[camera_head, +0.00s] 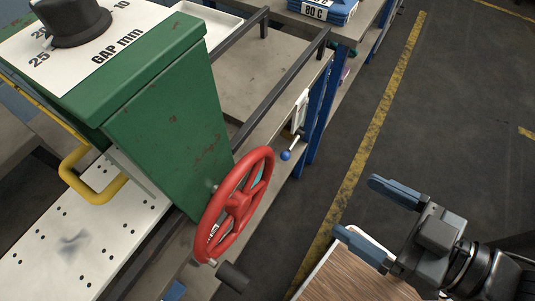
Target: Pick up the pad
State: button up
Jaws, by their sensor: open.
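My gripper (357,207) is at the lower right, with its two blue-tipped fingers spread apart and nothing between them. It shows above a brown wood-grained surface (347,278) and the floor. No thing in view is clearly the pad. A blue stacked or folded item (341,13) with a white "80 C" label lies on a bench at the top, cut off by the frame edge. I cannot tell whether it is the pad. It is well apart from my gripper.
A green machine housing (168,125) with a "GAP mm" plate and black knob (76,20) stands at left. A red handwheel (239,205) with a dark handle (233,277) sticks out toward my gripper. A blue-knobbed lever (286,155) is beyond. The floor (440,120) at right is clear.

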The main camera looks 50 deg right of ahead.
aim_at(259, 177)
jog(key=k+z, duration=0.15)
jog(key=i+l, duration=0.6)
jog(key=u, duration=0.45)
jog(key=l+u, duration=0.15)
jog(key=u, duration=0.3)
jog(key=l+u, duration=0.1)
jog(key=u, duration=0.4)
jog(key=l+u, duration=0.1)
jog(key=u, duration=0.35)
jog(key=i, duration=0.05)
